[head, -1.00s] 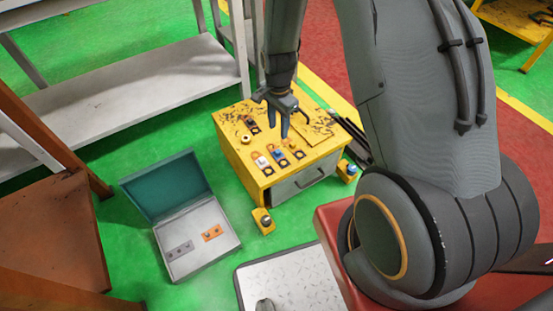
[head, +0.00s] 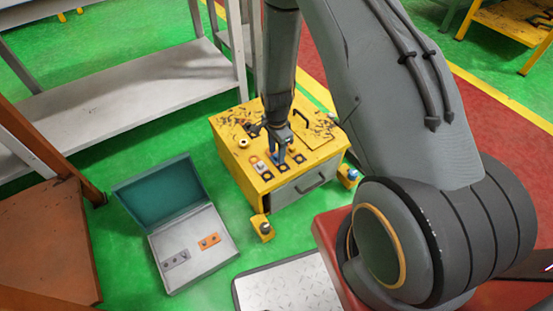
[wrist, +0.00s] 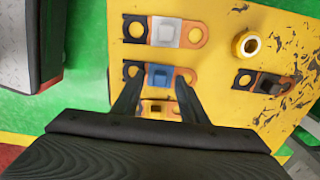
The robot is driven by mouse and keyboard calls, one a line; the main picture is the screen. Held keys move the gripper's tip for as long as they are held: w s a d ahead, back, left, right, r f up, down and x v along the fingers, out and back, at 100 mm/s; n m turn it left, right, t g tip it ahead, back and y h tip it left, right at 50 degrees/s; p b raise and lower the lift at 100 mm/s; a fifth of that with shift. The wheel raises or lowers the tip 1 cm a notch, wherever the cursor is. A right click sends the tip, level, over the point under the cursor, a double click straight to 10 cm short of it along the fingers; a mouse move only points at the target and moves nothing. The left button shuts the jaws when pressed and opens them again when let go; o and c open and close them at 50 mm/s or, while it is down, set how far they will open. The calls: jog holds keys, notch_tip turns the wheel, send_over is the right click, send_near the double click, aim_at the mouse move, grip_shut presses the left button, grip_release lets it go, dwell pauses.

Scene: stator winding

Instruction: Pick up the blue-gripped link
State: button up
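The blue-gripped link (wrist: 160,75) lies on the yellow cabinet top (wrist: 225,125), an orange strip with a dark ring at its left end. My gripper (wrist: 157,80) is open, one fingertip on either side of the blue grip in the wrist view; I cannot tell whether they touch it. In the head view my gripper (head: 281,158) points down over the row of links and hides most of the blue-gripped one. A white-gripped link (wrist: 166,32) lies beside it, and a yellow-gripped link (wrist: 158,107) lies on the other side, partly covered by my gripper.
A dark-gripped link (wrist: 265,83) and a brass ring (wrist: 247,46) also lie on the cabinet top. An open case (head: 190,246) holding a grey and an orange plate stands on the green floor at left. A grey shelf (head: 120,90) stands behind.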

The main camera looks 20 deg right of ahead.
grip_shut()
